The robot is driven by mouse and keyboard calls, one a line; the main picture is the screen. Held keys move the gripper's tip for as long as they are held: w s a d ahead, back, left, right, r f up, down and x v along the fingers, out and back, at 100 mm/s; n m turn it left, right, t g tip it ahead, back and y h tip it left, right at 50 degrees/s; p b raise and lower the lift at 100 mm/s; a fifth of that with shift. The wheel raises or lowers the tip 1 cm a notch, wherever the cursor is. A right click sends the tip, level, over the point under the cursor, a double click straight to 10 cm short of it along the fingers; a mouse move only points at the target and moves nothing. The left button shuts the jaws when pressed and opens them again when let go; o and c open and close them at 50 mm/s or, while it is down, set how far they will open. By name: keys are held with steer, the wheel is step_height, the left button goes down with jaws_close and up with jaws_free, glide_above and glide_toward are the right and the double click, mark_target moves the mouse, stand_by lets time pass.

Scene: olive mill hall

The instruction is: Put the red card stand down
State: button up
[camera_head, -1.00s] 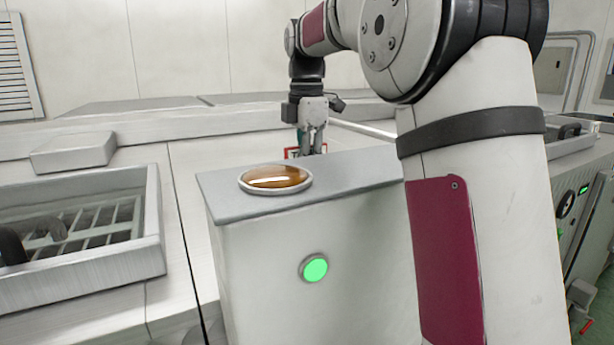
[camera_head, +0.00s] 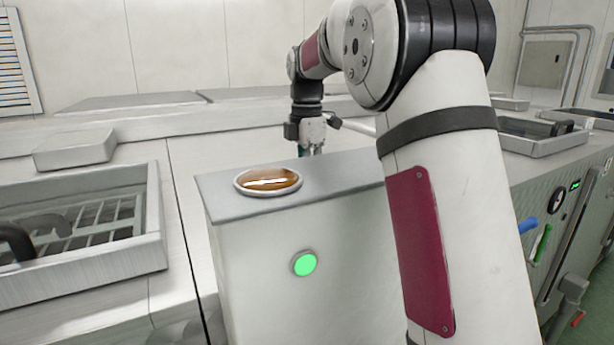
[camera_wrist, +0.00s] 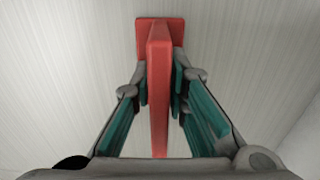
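The red card stand (camera_wrist: 159,95) shows in the wrist view as an upright red panel seen edge-on from above, with a wider red foot at its far end. My gripper (camera_wrist: 160,92) has its teal-padded fingers on either side of the panel, closed against it. In the head view my gripper (camera_head: 312,148) points down behind the grey-topped white cabinet, its tips partly hidden by the cabinet's edge. The card stand is hidden there. A pale, finely lined surface lies beneath the stand in the wrist view; I cannot tell whether the foot touches it.
The white cabinet (camera_head: 262,240) stands in front of my gripper, with an amber oval dome (camera_head: 268,181) on top and a green button (camera_head: 304,263) on its front. A metal tray with slats (camera_head: 158,215) is at left. Pale worktop (camera_head: 200,150) lies open behind.

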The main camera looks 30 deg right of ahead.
steer(key=shift+o, duration=0.6)
step_height(320, 180, up, 12)
steer(key=shift+r+b, duration=0.2)
steer(key=shift+b, duration=0.1)
stand_by(0.5)
